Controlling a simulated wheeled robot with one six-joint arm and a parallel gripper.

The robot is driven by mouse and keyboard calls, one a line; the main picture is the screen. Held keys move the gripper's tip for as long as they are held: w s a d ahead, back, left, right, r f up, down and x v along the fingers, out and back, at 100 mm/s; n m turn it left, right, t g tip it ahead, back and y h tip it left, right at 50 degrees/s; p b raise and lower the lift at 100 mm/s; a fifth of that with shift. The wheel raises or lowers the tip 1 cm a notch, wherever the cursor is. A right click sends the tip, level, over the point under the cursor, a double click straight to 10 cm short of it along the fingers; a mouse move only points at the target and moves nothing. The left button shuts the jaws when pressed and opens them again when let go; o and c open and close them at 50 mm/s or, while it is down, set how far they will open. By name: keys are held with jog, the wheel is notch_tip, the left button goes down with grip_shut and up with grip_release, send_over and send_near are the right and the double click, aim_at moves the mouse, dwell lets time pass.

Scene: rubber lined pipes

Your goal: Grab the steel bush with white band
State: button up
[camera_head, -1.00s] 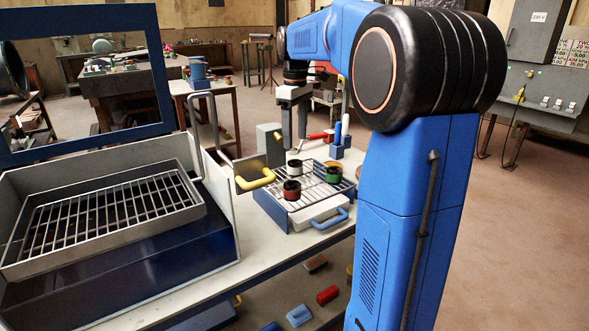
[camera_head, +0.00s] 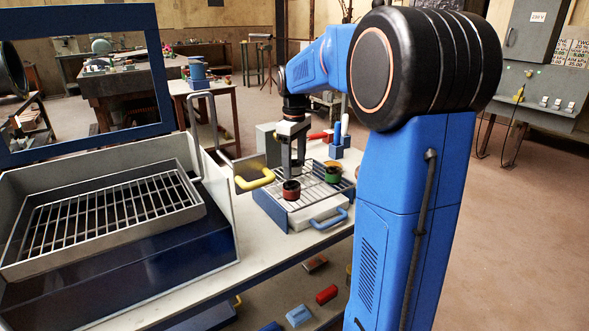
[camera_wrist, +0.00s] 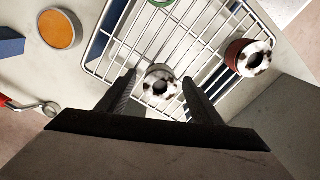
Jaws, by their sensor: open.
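The steel bush with white band (camera_wrist: 161,84) stands on a wire rack (camera_wrist: 205,22) in the wrist view, its dark bore facing me. My gripper (camera_wrist: 159,77) is open, with one finger on each side of this bush; I cannot tell whether either finger touches it. In the head view my gripper (camera_head: 293,172) points down over the rack and hides most or all of that bush. A red-banded bush (camera_head: 291,190) stands in front of the gripper, and it also shows at the right of the wrist view (camera_wrist: 250,57). A green-banded bush (camera_head: 333,174) stands to the right.
A yellow handle (camera_head: 256,180) juts out left of the rack and a blue handle (camera_head: 331,219) in front. Blue holders with upright handles (camera_head: 337,151) stand behind. A large open box with a grille (camera_head: 108,213) fills the left. In the wrist view, an orange-topped round tin (camera_wrist: 60,29) is nearby.

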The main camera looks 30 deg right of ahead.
jog(key=shift+c, duration=0.6)
jog(key=c, duration=1.2)
